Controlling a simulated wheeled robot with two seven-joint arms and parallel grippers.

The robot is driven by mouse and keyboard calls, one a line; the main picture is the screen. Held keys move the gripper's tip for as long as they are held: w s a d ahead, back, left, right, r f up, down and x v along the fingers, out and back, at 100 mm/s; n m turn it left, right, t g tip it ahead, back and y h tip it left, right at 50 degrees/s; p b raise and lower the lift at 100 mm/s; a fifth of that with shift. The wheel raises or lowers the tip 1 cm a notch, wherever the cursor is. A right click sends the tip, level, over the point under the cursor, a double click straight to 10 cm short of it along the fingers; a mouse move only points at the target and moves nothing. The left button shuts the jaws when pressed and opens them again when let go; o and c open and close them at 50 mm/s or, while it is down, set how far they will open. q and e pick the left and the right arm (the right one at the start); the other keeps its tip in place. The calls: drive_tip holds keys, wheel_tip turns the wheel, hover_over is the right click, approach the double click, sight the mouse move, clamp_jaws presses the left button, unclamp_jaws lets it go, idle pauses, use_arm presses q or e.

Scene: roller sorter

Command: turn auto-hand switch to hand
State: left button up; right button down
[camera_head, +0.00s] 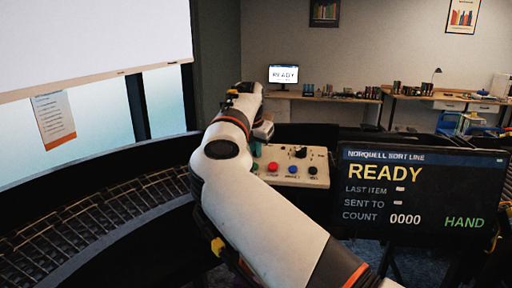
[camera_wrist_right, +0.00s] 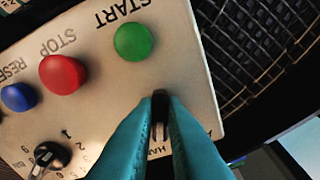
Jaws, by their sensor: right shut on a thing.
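The auto-hand switch (camera_wrist_right: 160,97) is a small dark knob on the beige control panel (camera_wrist_right: 105,100), seen in the right wrist view between my teal fingertips. My right gripper (camera_wrist_right: 160,112) is shut on it. Part of a "HAND" label and the letter "A" show beside the fingers; the fingers cover the rest, and the knob's exact angle is hard to tell. In the head view the panel (camera_head: 297,180) is partly behind my right arm, which hides the switch. The display (camera_head: 420,195) reads "READY", count "0000" and "HAND" in green. My left gripper is not in view.
The panel also carries a green start button (camera_wrist_right: 133,41), a red stop button (camera_wrist_right: 62,74), a blue reset button (camera_wrist_right: 18,97) and a black numbered dial (camera_wrist_right: 52,155). A curved roller conveyor (camera_head: 90,225) runs along the left. Desks (camera_head: 325,95) stand at the back.

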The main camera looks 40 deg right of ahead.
drive_tip(key=shift+m, duration=1)
drive_tip(key=c, duration=1.5)
unclamp_jaws()
drive_tip(key=shift+r, duration=0.1)
drive_tip(key=shift+a+r, duration=0.1)
drive_tip(key=shift+r, duration=0.15)
drive_tip(key=b+v, duration=0.2)
drive_tip(key=v, duration=0.9)
drive_tip(key=shift+r+b, duration=0.2)
drive_tip(key=shift+b, duration=0.1)
